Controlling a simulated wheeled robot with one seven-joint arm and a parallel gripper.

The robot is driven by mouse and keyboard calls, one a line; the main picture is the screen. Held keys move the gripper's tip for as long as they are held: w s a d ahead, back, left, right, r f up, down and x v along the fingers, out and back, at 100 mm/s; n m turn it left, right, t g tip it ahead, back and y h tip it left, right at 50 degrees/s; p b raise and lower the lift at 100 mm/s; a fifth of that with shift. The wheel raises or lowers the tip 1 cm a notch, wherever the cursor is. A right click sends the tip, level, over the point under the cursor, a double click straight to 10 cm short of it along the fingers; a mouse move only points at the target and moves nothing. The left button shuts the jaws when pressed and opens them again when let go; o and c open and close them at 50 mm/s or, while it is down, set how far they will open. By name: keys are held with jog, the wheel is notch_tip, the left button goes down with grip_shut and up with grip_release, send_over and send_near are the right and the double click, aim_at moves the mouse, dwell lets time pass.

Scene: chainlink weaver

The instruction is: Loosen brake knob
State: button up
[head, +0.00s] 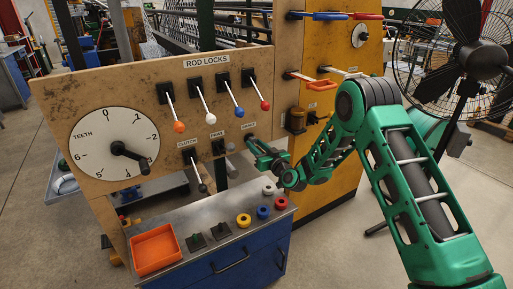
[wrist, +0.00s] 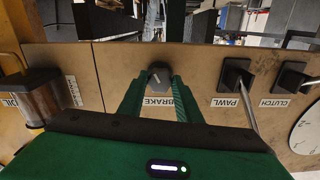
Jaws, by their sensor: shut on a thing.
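The brake knob (wrist: 159,73) is a dark, faceted knob on the wooden panel, just above the BRAKE label (wrist: 159,101) in the wrist view. My gripper (wrist: 160,82) is shut on it, with one green finger on each side of the knob. In the head view my gripper (head: 257,148) reaches the panel's lower right, below the BRAKE label (head: 249,126). The knob is mostly hidden by the fingers there. How far the knob is turned cannot be told.
The pawl lever (wrist: 244,94) and the clutch lever (head: 199,174) stand beside the brake. Above are the rod locks (head: 201,100) with coloured tips. A blue cabinet (head: 232,262) with buttons and an orange tray (head: 155,250) sits below. A fan (head: 466,55) stands at right.

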jog(key=shift+s+d+f, duration=0.1)
jog(key=shift+d+f, duration=0.05)
jog(key=shift+f, duration=0.25)
jog(key=o, duration=0.9)
jog(key=shift+o, duration=0.6)
jog(key=shift+r, duration=0.15)
jog(key=v, duration=1)
jog(key=shift+d, duration=0.2)
jog(key=shift+s+r, duration=0.1)
